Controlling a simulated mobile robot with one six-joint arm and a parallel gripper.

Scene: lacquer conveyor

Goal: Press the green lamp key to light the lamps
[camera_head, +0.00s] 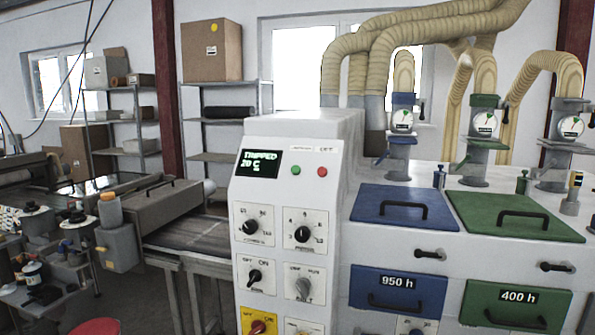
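A small round green key (296,171) sits on the upper front of a white control cabinet (300,130). A red key (322,172) is just right of it. The labels above both are too small to read surely. Left of the green key, a dark display (259,164) shows green text that reads like "TRIPPED 20 C". No lit lamps can be made out. My gripper is not in view, and nothing covers the keys.
Below the display are black knobs (303,234), a grey knob (303,287) and a yellow-backed red switch (258,326). Right stand blue (375,203) and green (480,215) lids under ducts. Left are a conveyor (195,232) and a cluttered bench (50,270).

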